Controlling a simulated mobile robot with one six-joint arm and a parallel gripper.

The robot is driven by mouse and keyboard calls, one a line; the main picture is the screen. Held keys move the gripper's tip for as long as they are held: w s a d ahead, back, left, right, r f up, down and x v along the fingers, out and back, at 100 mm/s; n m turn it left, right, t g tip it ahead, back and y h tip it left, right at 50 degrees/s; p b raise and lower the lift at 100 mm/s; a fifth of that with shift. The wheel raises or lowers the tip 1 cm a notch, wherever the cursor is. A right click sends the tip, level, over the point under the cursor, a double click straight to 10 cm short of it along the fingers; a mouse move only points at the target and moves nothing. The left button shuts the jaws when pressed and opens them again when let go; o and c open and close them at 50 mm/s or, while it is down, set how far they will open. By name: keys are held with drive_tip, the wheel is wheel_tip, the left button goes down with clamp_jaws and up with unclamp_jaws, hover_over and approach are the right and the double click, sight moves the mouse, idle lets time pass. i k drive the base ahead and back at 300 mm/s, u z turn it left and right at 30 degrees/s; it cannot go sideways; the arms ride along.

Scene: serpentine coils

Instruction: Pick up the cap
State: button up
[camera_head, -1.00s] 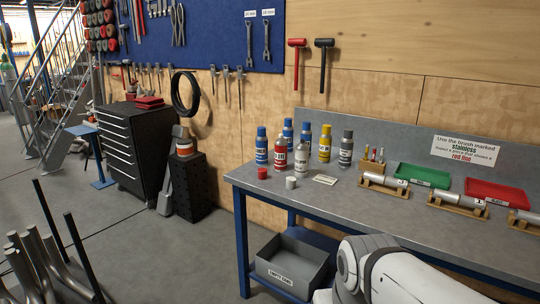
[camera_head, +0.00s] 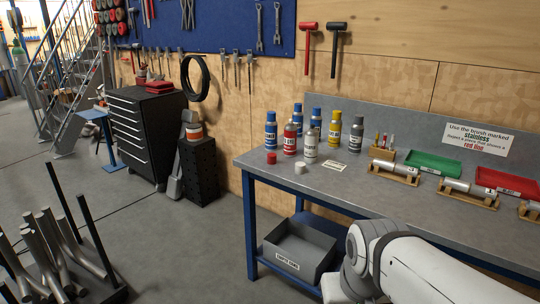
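Two small caps sit on the workbench (camera_head: 400,206) near its left end: a red cap (camera_head: 271,158) and a whitish cap (camera_head: 300,168) to its right. Both stand just in front of a group of spray cans, including a red one (camera_head: 290,139) and a white one (camera_head: 311,146). The frame does not show which cap is meant. My white arm is at the bottom right, in front of the bench, well apart from the caps. My gripper is not in view.
A cylinder on a wooden stand (camera_head: 393,178), a green tray (camera_head: 433,162) and a red tray (camera_head: 500,182) are along the bench to the right. A grey bin (camera_head: 300,250) is on the lower shelf. Metal tubes (camera_head: 50,250) stand on the floor at left.

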sight(271, 157)
drive_tip(key=u, duration=0.4)
drive_tip(key=k, duration=1.25)
drive_tip(key=u, duration=0.75)
drive_tip(key=i, duration=3.05)
drive_tip(key=z, duration=1.05)
drive_tip(key=i, duration=1.15)
drive_tip(key=z, duration=1)
drive_tip(key=i, duration=0.4)
drive_tip(key=z, duration=0.35)
drive_tip(key=k, duration=0.55)
